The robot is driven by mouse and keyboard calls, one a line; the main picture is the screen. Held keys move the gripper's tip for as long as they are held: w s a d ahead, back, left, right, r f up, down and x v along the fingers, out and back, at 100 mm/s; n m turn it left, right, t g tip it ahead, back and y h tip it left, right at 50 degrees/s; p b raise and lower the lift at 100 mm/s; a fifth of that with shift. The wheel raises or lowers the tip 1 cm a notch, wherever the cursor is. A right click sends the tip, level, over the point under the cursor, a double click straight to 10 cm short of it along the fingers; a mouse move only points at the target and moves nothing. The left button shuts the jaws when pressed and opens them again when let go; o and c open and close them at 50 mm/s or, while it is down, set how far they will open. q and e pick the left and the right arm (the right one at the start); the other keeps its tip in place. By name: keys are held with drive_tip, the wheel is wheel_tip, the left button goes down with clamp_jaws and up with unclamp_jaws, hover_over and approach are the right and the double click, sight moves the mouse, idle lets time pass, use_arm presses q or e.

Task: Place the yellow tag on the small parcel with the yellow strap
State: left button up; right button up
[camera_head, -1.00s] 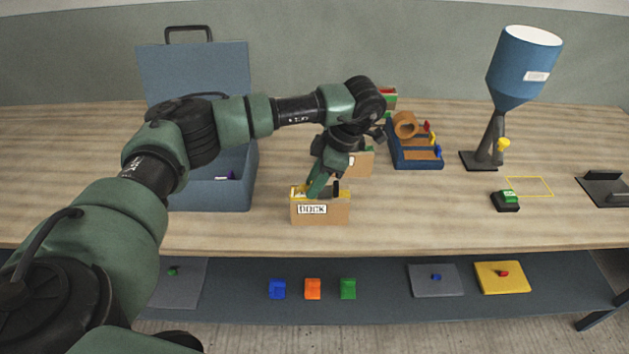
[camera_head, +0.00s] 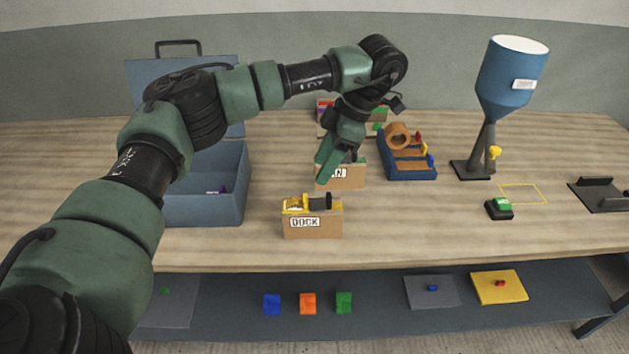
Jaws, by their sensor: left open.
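A small brown box (camera_head: 313,227) with a white label that seems to read DOCK stands upright near the front middle of the table. Yellow pieces (camera_head: 293,205) and a dark block show at its top. I cannot tell whether these are a strap, a tag or both. My left gripper (camera_head: 327,170) is open and appears empty, above and behind this box, apart from it. It partly hides a second labelled brown box (camera_head: 350,177) behind. My right gripper is not in view.
A blue toolbox (camera_head: 205,208) stands open on the left. A blue rack (camera_head: 409,170) with coloured pegs, a blue funnel on a stand (camera_head: 512,75), a green-topped block (camera_head: 499,208) and a dark tray (camera_head: 603,195) stand right. Coloured blocks sit on the lower shelf (camera_head: 380,295).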

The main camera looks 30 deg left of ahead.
use_arm(q)
drive_tip(key=shift+v, duration=1.15)
